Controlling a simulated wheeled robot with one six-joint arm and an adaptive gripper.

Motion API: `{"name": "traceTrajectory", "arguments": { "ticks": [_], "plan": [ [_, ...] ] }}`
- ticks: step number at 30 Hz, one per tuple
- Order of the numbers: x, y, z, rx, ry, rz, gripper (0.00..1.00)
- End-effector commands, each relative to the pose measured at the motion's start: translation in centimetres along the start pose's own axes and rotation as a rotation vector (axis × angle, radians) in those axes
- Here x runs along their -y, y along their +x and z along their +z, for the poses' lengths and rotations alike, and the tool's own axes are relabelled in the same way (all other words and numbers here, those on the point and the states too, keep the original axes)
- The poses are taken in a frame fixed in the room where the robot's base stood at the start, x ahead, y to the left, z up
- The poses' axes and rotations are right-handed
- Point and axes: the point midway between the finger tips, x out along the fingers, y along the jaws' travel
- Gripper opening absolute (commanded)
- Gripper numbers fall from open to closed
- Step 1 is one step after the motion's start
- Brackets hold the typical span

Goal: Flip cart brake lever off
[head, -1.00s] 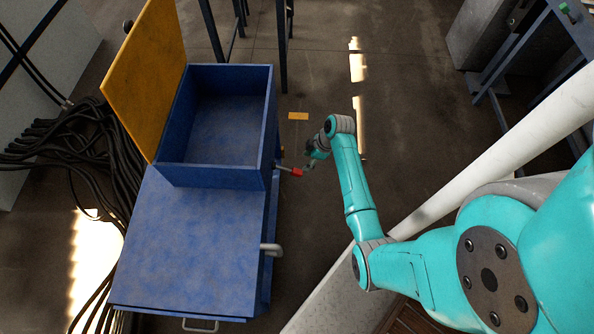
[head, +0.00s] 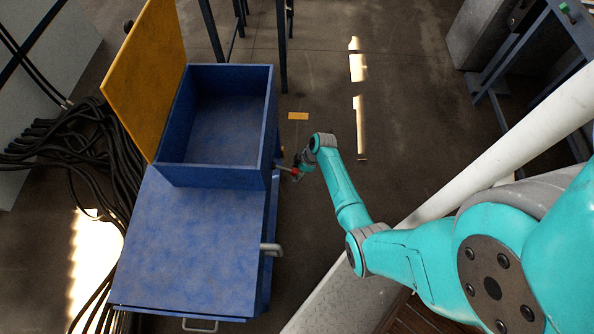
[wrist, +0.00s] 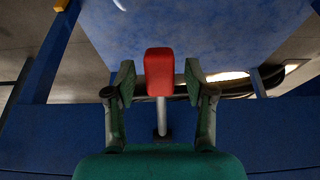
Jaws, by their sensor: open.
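The brake lever is a grey rod with a red grip (wrist: 159,72), in the middle of the wrist view. In the head view the red grip (head: 295,171) sticks out from the right side of the blue cart (head: 200,235), partly covered by my gripper. My gripper (wrist: 159,80) is open, with one finger on each side of the red grip and a visible gap on both sides. In the head view my gripper (head: 303,163) is at the lever, close to the cart's side.
The cart has an open blue box (head: 225,172) with a raised yellow lid (head: 145,75). A pale handle (head: 270,250) juts from its right side. Black cables (head: 95,150) lie to its left. The floor right of the cart is mostly clear, with a small yellow mark (head: 298,116).

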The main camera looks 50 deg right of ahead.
Motion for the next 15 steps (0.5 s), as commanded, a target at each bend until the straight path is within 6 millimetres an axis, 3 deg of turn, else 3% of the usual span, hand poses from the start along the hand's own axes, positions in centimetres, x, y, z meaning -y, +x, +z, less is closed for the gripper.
{"name": "traceTrajectory", "arguments": {
  "ticks": [3, 9, 10, 15],
  "plan": [
    [-0.01, -0.02, -0.01, 0.0, 0.0, 0.0, 0.54],
    [0.0, -0.03, -0.01, 0.0, 0.0, 0.0, 0.04],
    [-0.01, -0.03, -0.01, 0.0, 0.0, 0.0, 0.0],
    [0.0, -0.03, -0.01, 0.0, 0.0, 0.0, 0.0]
  ]
}}
